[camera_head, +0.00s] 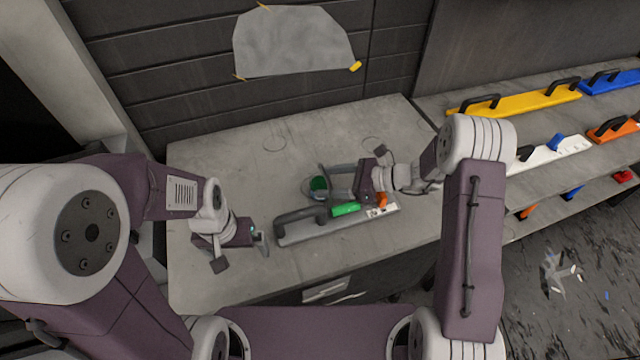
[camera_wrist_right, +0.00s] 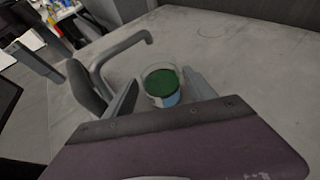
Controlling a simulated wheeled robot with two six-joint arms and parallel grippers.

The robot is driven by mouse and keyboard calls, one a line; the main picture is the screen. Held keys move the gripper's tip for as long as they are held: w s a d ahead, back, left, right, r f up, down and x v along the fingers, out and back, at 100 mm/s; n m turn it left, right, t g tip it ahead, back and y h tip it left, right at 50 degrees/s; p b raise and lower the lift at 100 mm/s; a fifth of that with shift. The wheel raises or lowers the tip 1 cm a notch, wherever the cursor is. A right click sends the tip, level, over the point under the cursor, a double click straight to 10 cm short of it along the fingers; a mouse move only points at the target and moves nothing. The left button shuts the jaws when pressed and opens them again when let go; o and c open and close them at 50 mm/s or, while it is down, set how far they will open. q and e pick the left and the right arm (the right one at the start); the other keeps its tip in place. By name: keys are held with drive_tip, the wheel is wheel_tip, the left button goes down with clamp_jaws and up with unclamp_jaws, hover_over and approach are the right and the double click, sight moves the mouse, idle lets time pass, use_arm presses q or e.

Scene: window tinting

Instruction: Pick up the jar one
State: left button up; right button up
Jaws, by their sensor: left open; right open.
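The jar (camera_head: 318,184) is a small clear round container with a green top, standing upright on the grey workbench. It also shows in the right wrist view (camera_wrist_right: 162,86), with blue low on its side. My right gripper (camera_head: 325,184) is open, with its fingers on either side of the jar; whether they touch it I cannot tell. My left gripper (camera_head: 243,252) is open and empty at the left front of the bench.
A grey long-handled tool (camera_head: 295,232) with a green block (camera_head: 345,209) lies just in front of the jar. A shelf at right holds yellow (camera_head: 520,101), white (camera_head: 548,152) and other handled tools. A grey sheet (camera_head: 292,42) hangs on the wall. The bench's back left is clear.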

sight(315, 173)
drive_tip(key=x, duration=0.2)
drive_tip(key=shift+w+a+f, duration=0.1)
drive_tip(key=shift+a+f, duration=0.05)
drive_tip(key=shift+a, duration=0.15)
drive_tip(key=c, duration=1.2)
drive_tip(key=shift+o, duration=0.2)
drive_tip(key=shift+d, duration=0.1)
drive_tip(key=r, duration=0.3)
drive_tip(key=shift+w+d+r, duration=0.1)
drive_tip(key=shift+d+r, duration=0.15)
drive_tip(key=shift+r, duration=0.1)
use_arm(q)
drive_tip(key=shift+f+b, duration=0.7)
drive_tip(key=shift+b, duration=0.05)
use_arm(e)
drive_tip(key=w+d, duration=0.1)
drive_tip(key=d, duration=0.4)
drive_tip(key=w+d, duration=0.2)
drive_tip(key=d, duration=0.4)
drive_tip(key=w+d, duration=0.2)
drive_tip(key=d, duration=0.3)
drive_tip(key=shift+w+d, duration=0.15)
drive_tip(key=shift+d, duration=0.2)
